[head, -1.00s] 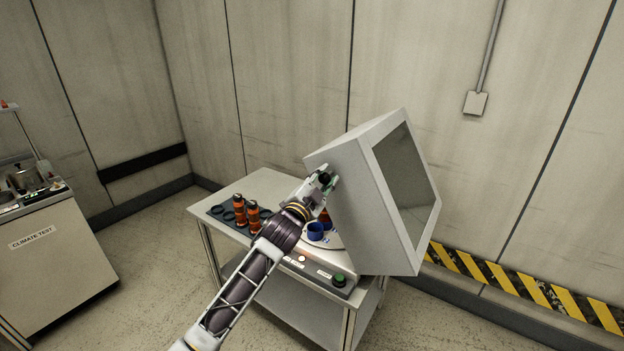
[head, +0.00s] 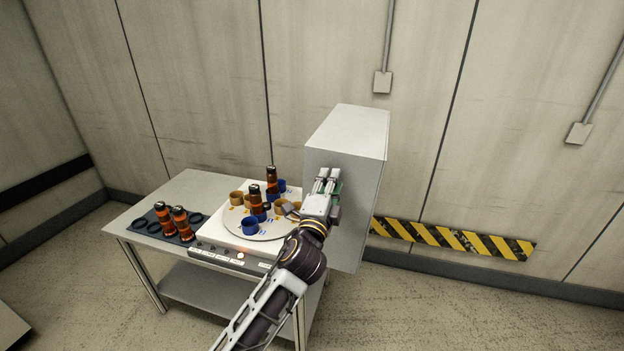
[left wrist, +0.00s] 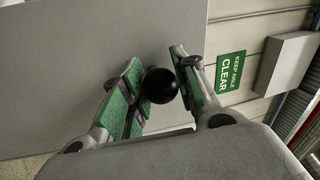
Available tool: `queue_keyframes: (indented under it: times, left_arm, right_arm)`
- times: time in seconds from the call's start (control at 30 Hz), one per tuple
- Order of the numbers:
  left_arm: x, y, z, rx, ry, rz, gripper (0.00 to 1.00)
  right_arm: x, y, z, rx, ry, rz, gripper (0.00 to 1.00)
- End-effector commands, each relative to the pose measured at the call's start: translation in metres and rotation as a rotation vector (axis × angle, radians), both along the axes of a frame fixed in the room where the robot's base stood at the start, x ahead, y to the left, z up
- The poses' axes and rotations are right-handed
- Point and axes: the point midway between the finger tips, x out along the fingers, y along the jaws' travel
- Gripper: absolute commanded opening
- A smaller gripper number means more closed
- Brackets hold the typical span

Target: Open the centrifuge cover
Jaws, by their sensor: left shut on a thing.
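The centrifuge cover (head: 347,140), a big grey box-like lid, stands swung up on the right side of the centrifuge, close to upright. Below it the white round rotor (head: 262,229) is exposed, with blue and tan cups and dark-capped orange bottles in it. My right gripper is not in view.
The control panel (head: 231,257) runs along the front. A wall with a hazard stripe (head: 450,239) is behind and right of the cover.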

Motion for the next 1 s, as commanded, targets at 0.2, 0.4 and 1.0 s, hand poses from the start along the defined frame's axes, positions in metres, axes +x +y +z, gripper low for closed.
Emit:
queue_keyframes:
  times: [0.2, 0.4, 1.0]
  left_arm:
    - [-0.0029, -0.0081, -0.0011, 0.024, -0.012, 0.001, 0.0]
    - [-0.0028, -0.0082, -0.0012, 0.024, -0.012, 0.001, 0.0]
    - [-0.003, -0.0082, -0.0029, 0.024, -0.009, 0.001, 0.52]
  right_arm:
    - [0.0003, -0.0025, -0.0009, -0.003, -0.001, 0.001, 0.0]
    - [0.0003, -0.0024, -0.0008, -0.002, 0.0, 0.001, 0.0]
    - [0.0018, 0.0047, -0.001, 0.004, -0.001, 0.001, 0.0]
